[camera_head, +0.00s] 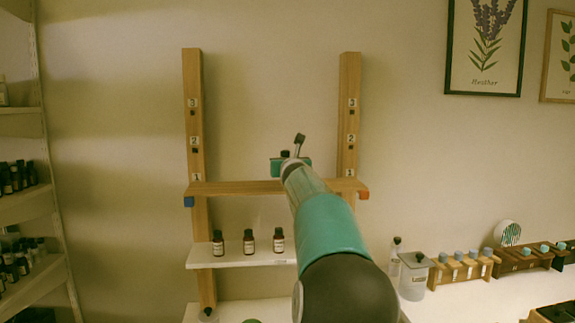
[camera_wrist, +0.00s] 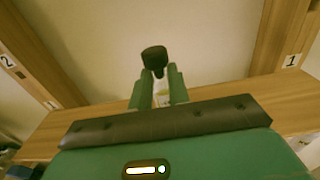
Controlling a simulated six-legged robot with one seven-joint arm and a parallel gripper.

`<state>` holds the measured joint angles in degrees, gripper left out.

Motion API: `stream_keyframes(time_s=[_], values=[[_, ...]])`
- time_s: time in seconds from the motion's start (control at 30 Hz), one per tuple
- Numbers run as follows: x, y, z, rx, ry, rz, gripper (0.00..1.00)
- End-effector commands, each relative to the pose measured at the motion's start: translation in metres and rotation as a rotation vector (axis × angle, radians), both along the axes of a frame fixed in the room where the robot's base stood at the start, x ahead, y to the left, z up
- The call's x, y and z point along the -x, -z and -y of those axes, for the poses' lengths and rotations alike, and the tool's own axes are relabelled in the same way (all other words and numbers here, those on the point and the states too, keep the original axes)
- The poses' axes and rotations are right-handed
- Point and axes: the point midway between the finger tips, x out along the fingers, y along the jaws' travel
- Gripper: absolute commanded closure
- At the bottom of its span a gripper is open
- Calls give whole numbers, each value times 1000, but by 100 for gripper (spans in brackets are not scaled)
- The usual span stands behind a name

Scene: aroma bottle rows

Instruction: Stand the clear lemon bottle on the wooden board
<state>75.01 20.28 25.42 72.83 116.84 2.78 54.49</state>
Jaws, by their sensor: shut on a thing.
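In the wrist view my gripper (camera_wrist: 158,80) is shut on a small bottle with a dark cap (camera_wrist: 154,58); a pale, clear-looking body (camera_wrist: 162,98) shows between the fingers. Its label cannot be read. The wooden board (camera_head: 235,188) spans two wooden posts at the marks numbered 1. It also shows in the wrist view (camera_wrist: 285,92), beyond and around the bottle. In the head view my gripper (camera_head: 290,165) is over the middle of the board, and my arm hides most of the bottle. Whether the bottle's base touches the board cannot be told.
Several dark bottles (camera_head: 248,242) stand on a white shelf (camera_head: 225,258) below the board. The left post (camera_head: 193,120) and right post (camera_head: 349,110) flank my gripper. A wooden rack (camera_head: 440,275) and a clear jar (camera_head: 413,280) stand at right. The visible board top looks bare.

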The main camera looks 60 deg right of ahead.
Motion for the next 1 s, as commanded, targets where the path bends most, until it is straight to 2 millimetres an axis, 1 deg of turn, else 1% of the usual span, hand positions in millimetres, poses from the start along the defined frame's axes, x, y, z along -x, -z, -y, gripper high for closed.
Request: stream_keyframes(time_s=[0.1, 0.53, 0.57, 0.63, 0.67, 1.0], values=[[0, 4, 0, 1, 1, 1, 100], [1, 7, 0, 3, 3, 1, 100], [2, 7, 1, 2, 4, 2, 76], [2, 7, 1, 2, 4, 2, 63], [2, 7, 1, 2, 4, 2, 60], [3, 6, 1, 2, 5, 2, 60]])
